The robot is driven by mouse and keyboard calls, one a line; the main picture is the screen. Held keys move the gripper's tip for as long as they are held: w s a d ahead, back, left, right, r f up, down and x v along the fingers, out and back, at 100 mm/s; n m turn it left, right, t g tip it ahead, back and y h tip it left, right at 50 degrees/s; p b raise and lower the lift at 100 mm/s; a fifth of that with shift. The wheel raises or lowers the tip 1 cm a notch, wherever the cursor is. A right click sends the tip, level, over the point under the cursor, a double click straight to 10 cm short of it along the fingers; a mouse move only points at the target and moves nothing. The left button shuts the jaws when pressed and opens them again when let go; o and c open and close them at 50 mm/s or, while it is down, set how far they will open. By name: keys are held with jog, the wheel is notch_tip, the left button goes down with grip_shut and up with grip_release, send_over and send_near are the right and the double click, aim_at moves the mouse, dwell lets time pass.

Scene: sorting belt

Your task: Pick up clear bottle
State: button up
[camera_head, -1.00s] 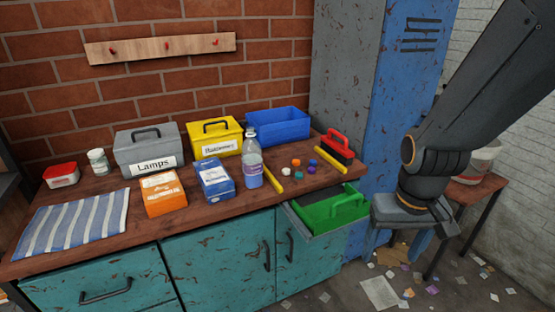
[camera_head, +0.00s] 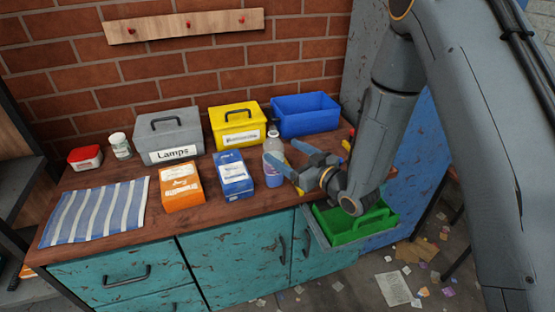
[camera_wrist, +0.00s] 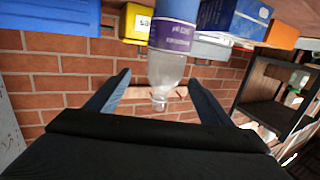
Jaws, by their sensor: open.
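The clear bottle (camera_head: 273,171), with a purple label and bluish contents, stands upright on the workbench near its front edge, right of the blue box. My gripper (camera_head: 281,150) is open just right of it, fingers pointing left towards its upper part; one finger hides part of the bottle. In the wrist view, which is upside down, the bottle (camera_wrist: 168,68) appears between the two spread fingers of my gripper (camera_wrist: 159,78), its neck downward in the picture. I cannot tell whether the fingers touch it.
A blue carton (camera_head: 233,175) stands close left of the bottle, with an orange carton (camera_head: 181,187) beyond. A green tray (camera_head: 352,231) sits in an open drawer below my gripper.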

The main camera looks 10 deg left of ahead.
aim_at(265, 145)
jog(key=shift+w+a+f+y+b, duration=0.1)
jog(key=shift+a+f+y+b, duration=0.5)
jog(key=shift+a+f+b, duration=0.2)
jog(key=shift+w+d+f+b, duration=0.1)
jog(key=shift+f+b, duration=0.2)
jog(key=shift+f, duration=0.05)
jog(key=p+x, duration=0.3)
jog(key=x, duration=0.4)
jog(key=shift+r, duration=0.15)
jog(key=shift+w+a, duration=0.15)
jog(key=shift+a, duration=0.2)
jog(key=c, duration=1.6)
